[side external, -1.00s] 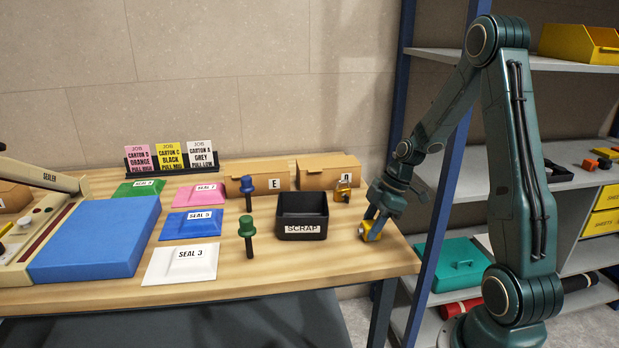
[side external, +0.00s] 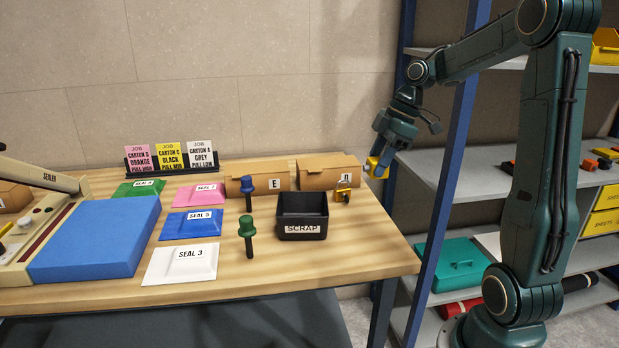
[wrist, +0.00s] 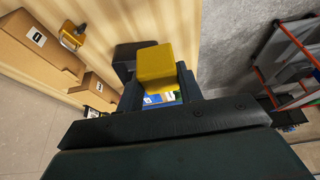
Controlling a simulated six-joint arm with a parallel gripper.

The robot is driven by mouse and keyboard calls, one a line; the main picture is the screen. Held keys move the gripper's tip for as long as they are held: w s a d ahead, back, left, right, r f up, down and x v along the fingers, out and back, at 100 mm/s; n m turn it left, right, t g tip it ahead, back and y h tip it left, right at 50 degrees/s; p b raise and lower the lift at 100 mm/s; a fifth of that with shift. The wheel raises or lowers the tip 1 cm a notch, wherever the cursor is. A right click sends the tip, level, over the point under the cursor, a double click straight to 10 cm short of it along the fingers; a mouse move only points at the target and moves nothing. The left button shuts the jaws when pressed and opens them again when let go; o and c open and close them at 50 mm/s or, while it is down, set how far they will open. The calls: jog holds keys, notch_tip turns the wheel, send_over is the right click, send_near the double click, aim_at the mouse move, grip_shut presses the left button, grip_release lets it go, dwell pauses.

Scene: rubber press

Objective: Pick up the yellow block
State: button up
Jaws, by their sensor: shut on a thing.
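The block is clear of the table. Its underside and the faces against the fingers are hidden.
The wooden table (side external: 350,258) has a bare right end. A black SCRAP bin (side external: 303,228), two cardboard boxes (side external: 258,178), and a small yellow clamp-like item (side external: 343,192) stand nearby. A blue rack post (side external: 455,150) and shelves stand right of the gripper.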

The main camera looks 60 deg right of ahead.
jog(key=shift+r, duration=1.1)
